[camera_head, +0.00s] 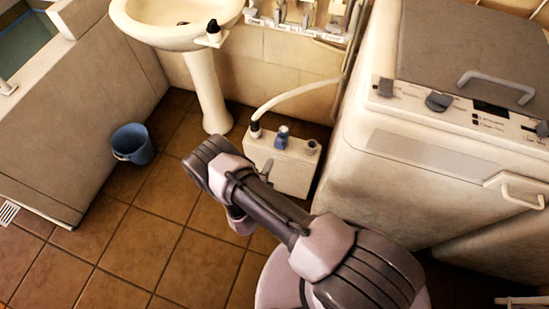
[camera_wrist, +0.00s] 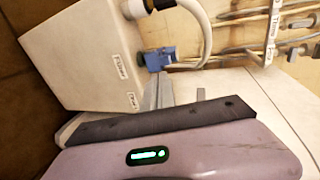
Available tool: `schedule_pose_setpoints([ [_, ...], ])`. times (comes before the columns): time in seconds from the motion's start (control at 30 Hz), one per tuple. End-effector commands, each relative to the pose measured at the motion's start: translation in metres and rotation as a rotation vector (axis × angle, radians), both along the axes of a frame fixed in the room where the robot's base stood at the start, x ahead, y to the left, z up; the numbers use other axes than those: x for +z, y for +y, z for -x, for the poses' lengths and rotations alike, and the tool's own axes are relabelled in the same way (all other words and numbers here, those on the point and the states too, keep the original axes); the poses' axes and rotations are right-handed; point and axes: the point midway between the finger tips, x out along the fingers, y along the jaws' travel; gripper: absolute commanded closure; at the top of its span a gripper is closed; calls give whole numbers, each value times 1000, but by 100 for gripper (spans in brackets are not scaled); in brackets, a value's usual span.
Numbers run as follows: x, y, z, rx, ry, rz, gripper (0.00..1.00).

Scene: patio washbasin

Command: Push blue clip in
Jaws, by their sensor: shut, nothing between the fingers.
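The blue clip (camera_head: 282,134) sits on top of a white box (camera_head: 277,165), between a hose fitting and a grey round port. In the wrist view the blue clip (camera_wrist: 158,59) is at the upper middle, beside the white hose. My gripper (camera_wrist: 160,80) is shut and empty, its grey fingers pointing at the clip. The tips look very close to the clip; I cannot tell whether they touch. In the head view my arm crosses in front of the box and the fingers are hidden.
A white hose (camera_head: 297,95) curves from the box. A white appliance (camera_head: 400,170) stands to the right and a pedestal washbasin (camera_head: 207,92) to the left. A blue bucket (camera_head: 133,144) stands on the tiled floor. Labelled pipes (camera_wrist: 273,30) run along the wall.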

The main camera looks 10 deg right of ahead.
Motion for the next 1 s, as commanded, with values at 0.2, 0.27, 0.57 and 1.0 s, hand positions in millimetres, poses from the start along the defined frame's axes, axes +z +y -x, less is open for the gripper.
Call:
schedule_pose_setpoints([
  [0.2, 13, 19, 32, 2, 2, 1, 100],
  [0.27, 14, 21, 36, 2, 2, 1, 100],
  [0.57, 14, 22, 40, -2, 2, 1, 100],
  [1.0, 79, 65, -29, 13, 146, -131, 100],
])
